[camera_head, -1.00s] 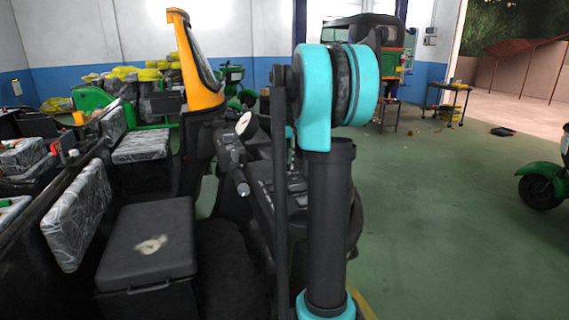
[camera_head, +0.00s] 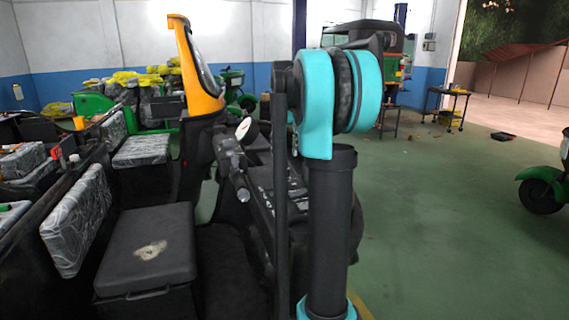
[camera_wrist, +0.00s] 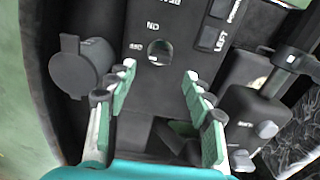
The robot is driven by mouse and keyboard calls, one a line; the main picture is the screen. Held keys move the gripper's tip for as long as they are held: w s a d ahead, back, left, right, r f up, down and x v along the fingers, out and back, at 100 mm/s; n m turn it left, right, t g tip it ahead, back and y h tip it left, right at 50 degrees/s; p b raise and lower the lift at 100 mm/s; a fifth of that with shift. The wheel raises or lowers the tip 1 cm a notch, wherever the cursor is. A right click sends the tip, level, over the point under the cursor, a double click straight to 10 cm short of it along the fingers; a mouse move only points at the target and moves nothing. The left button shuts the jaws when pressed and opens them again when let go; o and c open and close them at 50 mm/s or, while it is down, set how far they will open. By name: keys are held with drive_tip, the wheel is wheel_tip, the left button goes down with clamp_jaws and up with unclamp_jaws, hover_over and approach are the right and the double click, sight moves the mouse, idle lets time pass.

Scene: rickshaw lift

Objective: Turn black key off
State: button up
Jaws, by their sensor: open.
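A black control panel (camera_wrist: 180,28) with white labels, among them ON and LEFT, shows in the wrist view. A round dark key switch (camera_wrist: 160,52) sits in it beside the ON label; I cannot make out the key's shape or its turned position. My gripper (camera_wrist: 160,84) is open and empty. Its green-padded fingers spread on either side, below the switch in the picture, and do not appear to touch it. In the head view the rickshaw's dashboard (camera_head: 262,188) is partly hidden behind my arm, and my gripper is not visible there.
A round black knob-like part (camera_wrist: 80,68) is left of my fingers, and a black lever bracket (camera_wrist: 250,112) is to their right. The yellow windshield frame (camera_head: 188,60) and a black seat box (camera_head: 147,245) stand left of my arm. Green floor (camera_head: 450,235) is open to the right.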

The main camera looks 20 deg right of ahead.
drive_tip(key=shift+r, duration=2.6)
